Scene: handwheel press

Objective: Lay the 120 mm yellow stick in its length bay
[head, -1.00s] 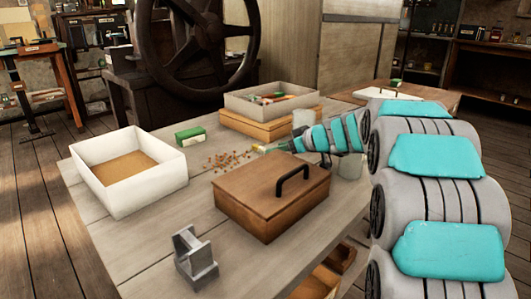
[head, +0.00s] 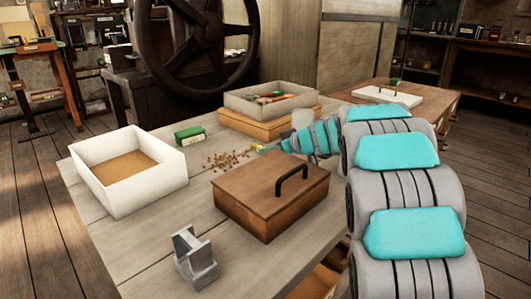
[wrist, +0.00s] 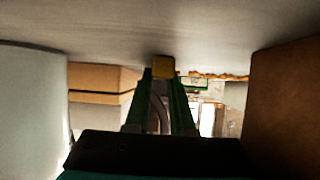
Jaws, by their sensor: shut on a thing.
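My gripper (head: 264,149) is low over the middle of the table, just behind the lidded wooden box. In the wrist view its two green fingers (wrist: 164,85) are shut on a small yellow piece, the yellow stick (wrist: 163,67). Only its end shows, so I cannot tell its length. In the head view the stick is too small to make out clearly. A shallow pale tray (head: 233,104) at the back holds several coloured sticks. I cannot tell which place is the 120 mm length bay.
The lidded wooden box (head: 243,204) with a black handle stands in front of my gripper. A white bin (head: 150,190), a green box (head: 189,136), scattered orange bits (head: 222,160) and a grey metal holder (head: 196,262) are on the table. A pale cup (head: 301,118) stands behind my gripper.

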